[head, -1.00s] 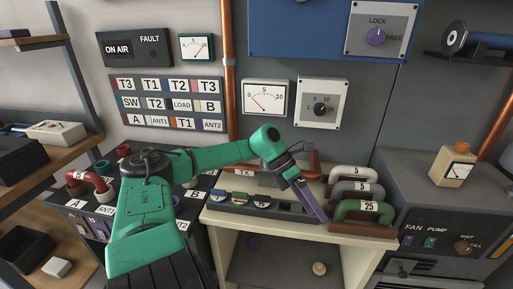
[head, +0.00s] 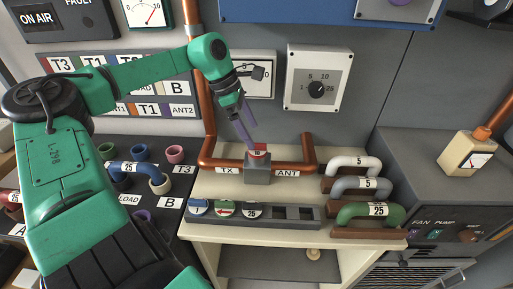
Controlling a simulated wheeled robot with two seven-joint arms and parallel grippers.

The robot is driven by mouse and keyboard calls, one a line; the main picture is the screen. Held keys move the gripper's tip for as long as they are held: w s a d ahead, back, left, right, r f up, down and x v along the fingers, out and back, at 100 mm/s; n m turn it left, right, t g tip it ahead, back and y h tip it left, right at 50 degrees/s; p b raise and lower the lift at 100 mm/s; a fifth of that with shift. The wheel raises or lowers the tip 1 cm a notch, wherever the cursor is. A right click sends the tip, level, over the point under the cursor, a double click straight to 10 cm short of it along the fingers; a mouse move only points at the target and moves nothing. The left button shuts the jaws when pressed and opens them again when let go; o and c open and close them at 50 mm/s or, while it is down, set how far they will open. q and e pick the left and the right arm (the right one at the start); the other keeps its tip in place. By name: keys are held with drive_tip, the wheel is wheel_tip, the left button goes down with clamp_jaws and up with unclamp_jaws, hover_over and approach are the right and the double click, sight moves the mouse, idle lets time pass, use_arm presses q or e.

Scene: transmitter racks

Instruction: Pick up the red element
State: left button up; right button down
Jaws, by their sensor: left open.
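The red element (head: 258,150) sits upright in the top of a small grey block (head: 257,173) on the copper line between the TX and ANT labels. My left gripper (head: 248,138) comes down from above with its purple fingers pointing at the red element. The jaws are open and the fingertips are just above or beside its top; I cannot tell if they touch. Part of the element's top is hidden by the fingers. My right gripper is not in view.
A dark tray (head: 290,222) in front holds several round elements at its left and empty slots at its right. White, grey and green U-shaped links (head: 369,212) stand to the right. A copper pipe (head: 310,150) rises close beside the block. More links and sockets lie left.

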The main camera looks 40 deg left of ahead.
sight(257, 143)
use_arm(q)
drive_tip(key=p+x, duration=0.1)
drive_tip(key=x, duration=0.4)
drive_tip(key=shift+f, duration=0.2)
drive_tip(key=shift+w+d+f, duration=0.1)
drive_tip(key=shift+f, duration=0.15)
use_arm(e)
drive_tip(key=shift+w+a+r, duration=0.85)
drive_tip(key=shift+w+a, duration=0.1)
use_arm(q)
drive_tip(key=c, duration=1.4)
drive_tip(key=shift+c, duration=0.2)
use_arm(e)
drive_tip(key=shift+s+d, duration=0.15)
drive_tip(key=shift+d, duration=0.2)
use_arm(q)
drive_tip(key=shift+r, duration=0.1)
